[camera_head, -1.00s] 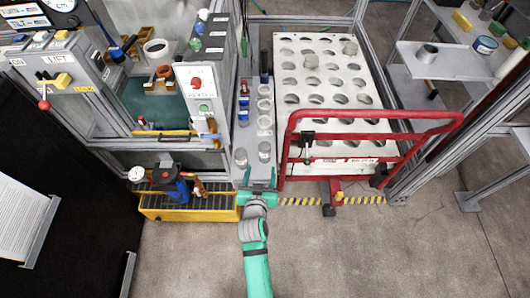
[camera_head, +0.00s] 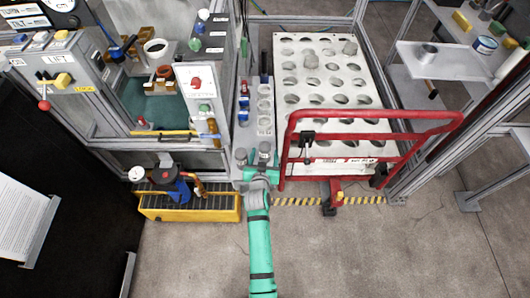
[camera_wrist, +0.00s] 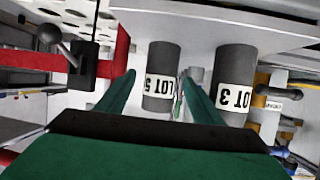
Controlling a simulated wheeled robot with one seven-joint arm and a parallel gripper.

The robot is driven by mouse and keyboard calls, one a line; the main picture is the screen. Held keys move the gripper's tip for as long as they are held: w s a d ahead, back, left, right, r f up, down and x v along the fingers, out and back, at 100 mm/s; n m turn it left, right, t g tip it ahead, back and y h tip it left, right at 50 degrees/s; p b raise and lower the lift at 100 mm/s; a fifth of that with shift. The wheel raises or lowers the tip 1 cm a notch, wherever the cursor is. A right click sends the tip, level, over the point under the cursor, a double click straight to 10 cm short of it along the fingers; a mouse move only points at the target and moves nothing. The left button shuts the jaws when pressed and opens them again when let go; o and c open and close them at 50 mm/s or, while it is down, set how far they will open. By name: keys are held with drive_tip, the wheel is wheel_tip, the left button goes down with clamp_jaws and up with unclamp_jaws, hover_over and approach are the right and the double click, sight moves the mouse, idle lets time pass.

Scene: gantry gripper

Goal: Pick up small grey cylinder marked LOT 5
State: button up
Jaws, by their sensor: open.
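The small grey cylinder marked LOT 5 (camera_wrist: 161,65) stands on a pale narrow shelf. Its label is upside down in the wrist view. In that view it appears between the two green fingers of my open gripper (camera_wrist: 157,78), which do not visibly grip it. In the head view my gripper (camera_head: 262,166) is at the near end of the shelf, and the LOT 5 cylinder (camera_head: 264,148) shows just beyond it, partly hidden.
The shelf (camera_head: 252,130) holds several cups and bottles farther back. A red-railed cart (camera_head: 375,117) with a white holed top stands close on the right. A yellow tray (camera_head: 190,213) lies on the left. The floor in front is clear.

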drive_tip(key=shift+x, duration=1)
